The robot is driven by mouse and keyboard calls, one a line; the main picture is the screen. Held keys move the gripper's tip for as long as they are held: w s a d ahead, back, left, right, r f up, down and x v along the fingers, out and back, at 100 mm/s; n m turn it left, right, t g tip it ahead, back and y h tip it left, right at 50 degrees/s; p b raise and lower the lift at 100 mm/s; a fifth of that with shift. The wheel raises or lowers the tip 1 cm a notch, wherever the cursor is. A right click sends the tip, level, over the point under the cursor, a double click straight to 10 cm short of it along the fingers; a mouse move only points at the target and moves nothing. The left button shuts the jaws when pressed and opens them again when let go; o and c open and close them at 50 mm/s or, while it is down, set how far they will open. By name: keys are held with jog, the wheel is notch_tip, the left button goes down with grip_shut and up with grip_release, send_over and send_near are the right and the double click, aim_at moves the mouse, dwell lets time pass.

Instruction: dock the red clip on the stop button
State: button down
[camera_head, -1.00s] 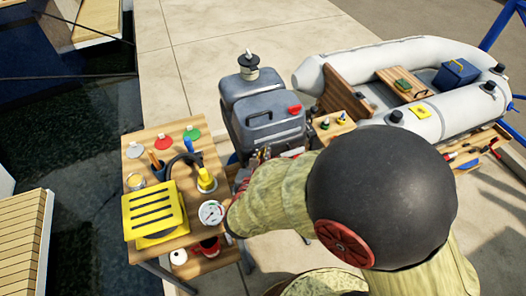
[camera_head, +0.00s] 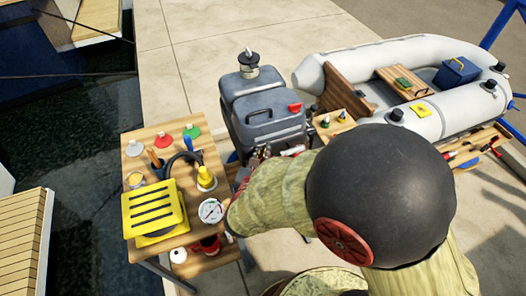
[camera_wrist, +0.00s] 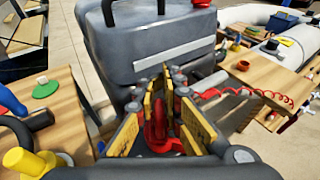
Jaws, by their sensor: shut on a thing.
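My gripper (camera_wrist: 160,108) has its yellow-padded fingers closed around the red clip (camera_wrist: 156,132) in the wrist view. A red coiled cord (camera_wrist: 238,91) runs off to the right of the fingers. The fingers point at the front of the grey outboard motor (camera_wrist: 150,55), close to its casing. I cannot make out the stop button; the fingers may hide it. In the head view my arm covers most of the gripper and the clip, in front of the motor (camera_head: 268,125).
A wooden table (camera_head: 160,135) on the left holds a yellow slotted box (camera_head: 153,207), a gauge (camera_head: 211,210) and coloured discs. A small wooden shelf (camera_wrist: 262,73) stands right of the motor. A grey inflatable boat (camera_head: 420,52) lies behind.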

jog(key=shift+f+b, duration=0.5)
jog(key=shift+f, duration=0.05)
dwell(0.4)
jog(key=c, duration=2.2)
grip_release()
jog(key=p+v, duration=0.5)
jog(key=v, duration=0.6)
